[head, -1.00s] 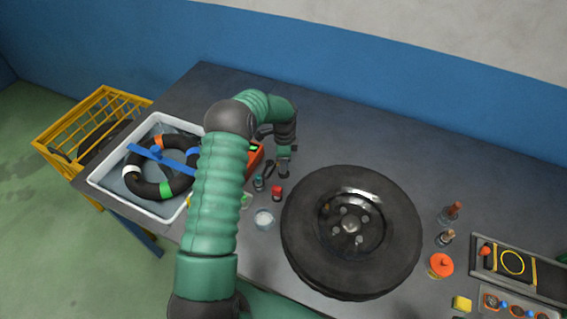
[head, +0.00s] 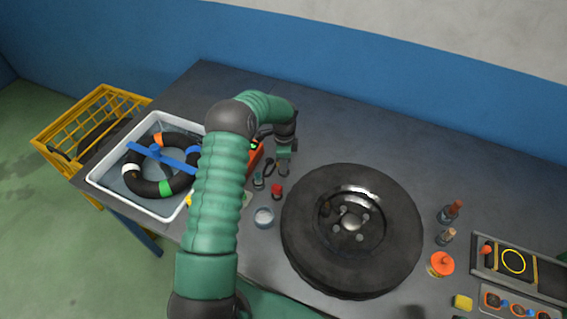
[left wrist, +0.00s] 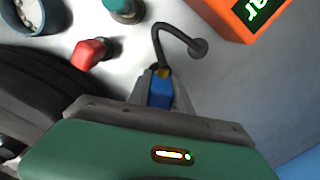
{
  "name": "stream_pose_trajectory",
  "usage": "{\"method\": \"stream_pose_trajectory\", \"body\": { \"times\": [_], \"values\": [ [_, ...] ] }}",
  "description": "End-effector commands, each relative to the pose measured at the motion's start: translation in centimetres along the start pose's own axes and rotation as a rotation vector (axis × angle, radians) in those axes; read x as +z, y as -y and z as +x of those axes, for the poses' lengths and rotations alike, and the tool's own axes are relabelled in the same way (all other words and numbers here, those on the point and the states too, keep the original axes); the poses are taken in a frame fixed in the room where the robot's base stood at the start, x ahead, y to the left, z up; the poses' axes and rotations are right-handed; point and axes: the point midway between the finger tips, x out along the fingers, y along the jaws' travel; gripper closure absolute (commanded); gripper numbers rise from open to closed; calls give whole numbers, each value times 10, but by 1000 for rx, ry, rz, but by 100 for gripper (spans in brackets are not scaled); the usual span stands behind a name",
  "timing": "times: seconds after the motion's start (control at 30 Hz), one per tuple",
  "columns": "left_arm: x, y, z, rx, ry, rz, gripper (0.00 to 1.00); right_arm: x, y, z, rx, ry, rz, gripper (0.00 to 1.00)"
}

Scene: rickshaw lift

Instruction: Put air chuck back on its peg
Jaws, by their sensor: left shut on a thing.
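My left gripper (head: 284,171) reaches down over the table behind the tire, just right of the orange box. In the left wrist view the gripper (left wrist: 160,88) is shut on a small blue piece with a brass tip, which I take to be the air chuck (left wrist: 160,94). A dark curved hook or hose (left wrist: 178,32) arcs from beside the brass tip to a round dark end; I cannot tell whether it touches the chuck. It also shows in the head view (head: 269,166). I cannot identify the peg for certain. My right gripper is not in view.
The orange box (left wrist: 262,14) with a green display is close by. A red-capped bottle (left wrist: 90,52), a teal-topped bottle (left wrist: 124,8) and a round cup (head: 263,217) stand near the tire (head: 395,245). A white water tray (head: 105,188) is at left. The back of the table is clear.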

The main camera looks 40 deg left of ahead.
Motion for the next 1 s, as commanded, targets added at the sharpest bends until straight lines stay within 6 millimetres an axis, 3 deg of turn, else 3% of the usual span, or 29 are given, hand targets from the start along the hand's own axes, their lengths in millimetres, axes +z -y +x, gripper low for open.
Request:
{"method": "stream_pose_trajectory", "body": {
  "times": [1.0],
  "values": [
    [0,0,15,0,0,0,100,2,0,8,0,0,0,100]
  ]
}}
